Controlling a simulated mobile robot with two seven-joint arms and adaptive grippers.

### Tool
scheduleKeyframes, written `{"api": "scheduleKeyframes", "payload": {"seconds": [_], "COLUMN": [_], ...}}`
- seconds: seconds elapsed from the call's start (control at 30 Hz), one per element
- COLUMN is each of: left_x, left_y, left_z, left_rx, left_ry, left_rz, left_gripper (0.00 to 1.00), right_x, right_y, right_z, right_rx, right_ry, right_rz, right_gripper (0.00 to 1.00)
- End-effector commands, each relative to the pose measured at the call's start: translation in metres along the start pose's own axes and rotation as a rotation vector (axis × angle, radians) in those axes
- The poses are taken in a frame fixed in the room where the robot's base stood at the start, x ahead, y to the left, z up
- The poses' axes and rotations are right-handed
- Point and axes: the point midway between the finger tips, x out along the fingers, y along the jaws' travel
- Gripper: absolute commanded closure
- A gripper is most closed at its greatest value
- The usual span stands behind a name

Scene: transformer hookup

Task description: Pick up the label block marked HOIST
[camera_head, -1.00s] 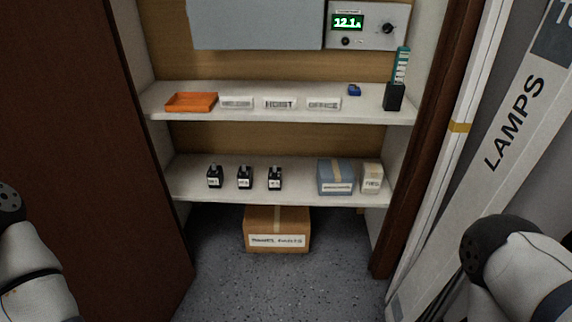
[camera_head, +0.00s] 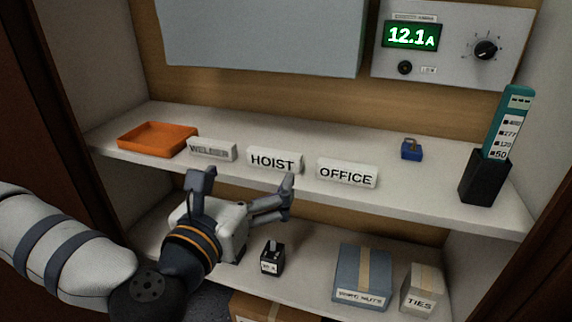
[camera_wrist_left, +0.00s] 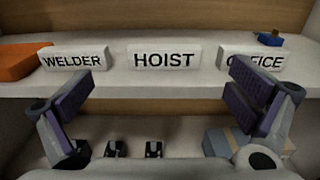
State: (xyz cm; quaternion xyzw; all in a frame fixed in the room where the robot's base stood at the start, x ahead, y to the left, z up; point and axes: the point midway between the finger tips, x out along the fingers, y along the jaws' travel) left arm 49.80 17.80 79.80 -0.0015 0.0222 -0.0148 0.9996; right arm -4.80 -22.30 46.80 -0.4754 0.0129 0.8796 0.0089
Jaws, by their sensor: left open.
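The white label block marked HOIST (camera_head: 274,160) stands on the upper shelf between the WELDER block (camera_head: 212,150) and the OFFICE block (camera_head: 347,173). In the left wrist view the HOIST block (camera_wrist_left: 164,57) is centred beyond the fingers. My left gripper (camera_head: 245,188) is open and empty, in front of the upper shelf edge and a little below the block, apart from it. In the left wrist view its fingers (camera_wrist_left: 160,98) are spread wide, with the right finger overlapping part of the OFFICE block. My right gripper is not in view.
An orange tray (camera_head: 157,139) lies left on the upper shelf (camera_head: 430,195). A blue padlock-like item (camera_head: 411,149) and a dark holder (camera_head: 484,177) with a teal strip stand to the right. Below are a black device (camera_head: 272,257), a blue box (camera_head: 362,276) and a TIES box (camera_head: 422,288).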

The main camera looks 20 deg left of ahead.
Motion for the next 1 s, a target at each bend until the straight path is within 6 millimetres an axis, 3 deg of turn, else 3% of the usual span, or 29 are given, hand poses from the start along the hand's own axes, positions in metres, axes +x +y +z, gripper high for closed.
{"api": "scheduleKeyframes", "payload": {"seconds": [0.03, 0.5, 0.6, 0.8, 1.0], "left_x": [0.010, 0.092, 0.101, 0.102, 0.102], "left_y": [0.000, -0.006, -0.006, -0.006, -0.006], "left_z": [-0.011, 0.000, 0.000, 0.000, 0.000], "left_rx": [0.000, 0.005, 0.004, 0.004, 0.004], "left_ry": [0.005, 0.004, 0.004, 0.005, 0.005], "left_rz": [0.000, -0.003, -0.004, -0.005, -0.005], "left_gripper": [0.00, 0.00, 0.00, 0.00, 0.41], "right_x": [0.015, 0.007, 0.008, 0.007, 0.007], "right_y": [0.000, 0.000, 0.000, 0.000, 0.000], "right_z": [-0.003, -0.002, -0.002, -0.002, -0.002], "right_rx": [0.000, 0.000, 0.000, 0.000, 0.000], "right_ry": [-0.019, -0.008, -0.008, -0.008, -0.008], "right_rz": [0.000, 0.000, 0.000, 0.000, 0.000], "right_gripper": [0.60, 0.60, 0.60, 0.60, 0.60]}}
